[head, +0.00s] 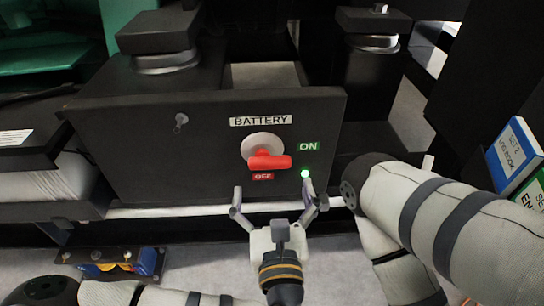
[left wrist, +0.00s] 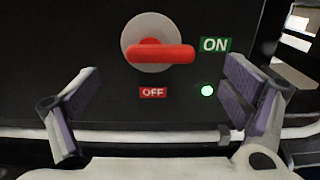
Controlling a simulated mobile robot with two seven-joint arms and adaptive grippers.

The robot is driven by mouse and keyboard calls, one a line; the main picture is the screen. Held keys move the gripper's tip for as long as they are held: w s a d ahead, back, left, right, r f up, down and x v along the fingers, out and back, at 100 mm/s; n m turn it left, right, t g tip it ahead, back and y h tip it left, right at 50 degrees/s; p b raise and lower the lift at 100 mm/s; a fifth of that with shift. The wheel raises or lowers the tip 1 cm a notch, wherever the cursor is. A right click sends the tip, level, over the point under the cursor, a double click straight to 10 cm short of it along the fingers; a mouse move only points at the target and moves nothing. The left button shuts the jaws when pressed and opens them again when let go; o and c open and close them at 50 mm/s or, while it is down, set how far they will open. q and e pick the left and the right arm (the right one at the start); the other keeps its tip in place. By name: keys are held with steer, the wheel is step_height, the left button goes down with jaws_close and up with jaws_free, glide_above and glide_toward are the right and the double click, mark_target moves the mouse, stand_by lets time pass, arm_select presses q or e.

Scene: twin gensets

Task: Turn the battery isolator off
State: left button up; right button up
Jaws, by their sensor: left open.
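The battery isolator is a red handle (head: 270,162) on a round pale disc (head: 262,145), set in a black panel under a BATTERY label (head: 261,120). The handle lies about level and points right, below the green ON label (head: 308,146). The red OFF label (head: 263,177) is below the handle. A green lamp (head: 305,174) is lit to the right. My left gripper (head: 273,190) is open and empty, just below and in front of the handle. In the left wrist view the handle (left wrist: 160,54) shows above and between the spread fingers, apart from them.
A small key-like fitting (head: 180,122) is on the panel's left. Black mounts (head: 160,40) stand behind the panel. My right arm's links fill the right side, near the panel. Log books (head: 516,150) stand at far right. A pale rail (head: 170,210) runs under the panel.

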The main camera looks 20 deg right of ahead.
mark_target(271, 167)
arm_select(q)
steer(key=x, duration=0.7)
steer(key=shift+w+d, duration=0.15)
steer(key=shift+w, duration=0.2)
steer(key=c, duration=1.2)
